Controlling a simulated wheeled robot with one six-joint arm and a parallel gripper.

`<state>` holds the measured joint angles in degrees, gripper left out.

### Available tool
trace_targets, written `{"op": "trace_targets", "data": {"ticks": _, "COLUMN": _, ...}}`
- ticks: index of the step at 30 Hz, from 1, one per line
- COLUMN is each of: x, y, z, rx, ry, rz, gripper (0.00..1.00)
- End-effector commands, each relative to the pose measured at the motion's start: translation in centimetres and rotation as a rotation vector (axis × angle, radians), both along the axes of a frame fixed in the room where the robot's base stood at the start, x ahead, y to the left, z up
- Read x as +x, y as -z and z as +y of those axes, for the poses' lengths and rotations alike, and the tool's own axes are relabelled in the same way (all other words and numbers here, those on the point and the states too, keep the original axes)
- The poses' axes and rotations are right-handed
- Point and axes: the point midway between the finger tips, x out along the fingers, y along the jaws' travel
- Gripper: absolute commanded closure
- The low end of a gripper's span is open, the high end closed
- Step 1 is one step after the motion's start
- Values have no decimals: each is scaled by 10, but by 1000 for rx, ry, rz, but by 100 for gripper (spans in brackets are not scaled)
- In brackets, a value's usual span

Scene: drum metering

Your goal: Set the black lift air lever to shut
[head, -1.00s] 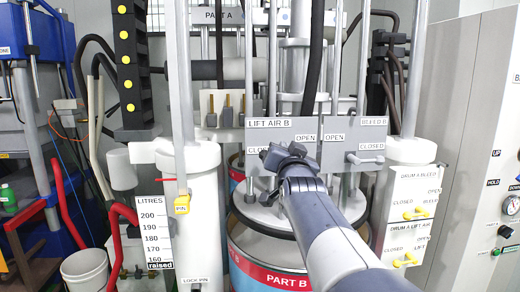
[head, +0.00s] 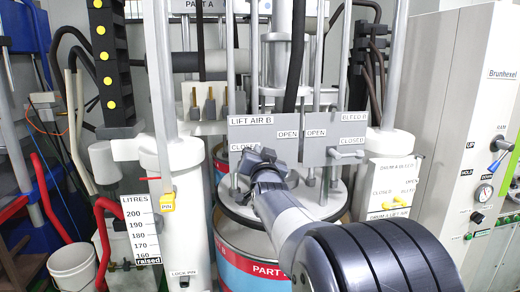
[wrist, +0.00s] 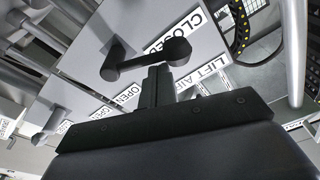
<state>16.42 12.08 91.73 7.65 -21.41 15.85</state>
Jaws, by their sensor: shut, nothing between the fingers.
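The black lift air lever (wrist: 145,60) shows in the wrist view as a short bar with a round knob at each end. Its larger knob (wrist: 177,50) overlaps the CLOSED label (wrist: 180,32) in this view. My gripper (wrist: 158,72) is shut and empty, its fingertips close below the bar near that knob; I cannot tell whether they touch it. In the head view my gripper (head: 255,159) is in front of the LIFT AIR B plate (head: 256,134), just right of and below its CLOSED label. It hides the lever there.
The bleed plate (head: 337,135) adjoins on the right. A drum labelled PART B (head: 240,260) is below. A control cabinet (head: 450,100) stands right.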

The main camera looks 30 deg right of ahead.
Motion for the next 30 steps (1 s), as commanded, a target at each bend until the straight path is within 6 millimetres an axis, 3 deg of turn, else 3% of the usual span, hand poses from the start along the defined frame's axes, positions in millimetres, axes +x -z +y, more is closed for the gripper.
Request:
{"op": "trace_targets", "data": {"ticks": 10, "x": 0, "y": 7, "z": 0, "rx": -46, "ry": 0, "rz": 11, "gripper": 100}}
{"op": "trace_targets", "data": {"ticks": 30, "x": 2, "y": 22, "z": 6, "rx": -404, "ry": 0, "rz": 116, "gripper": 100}}
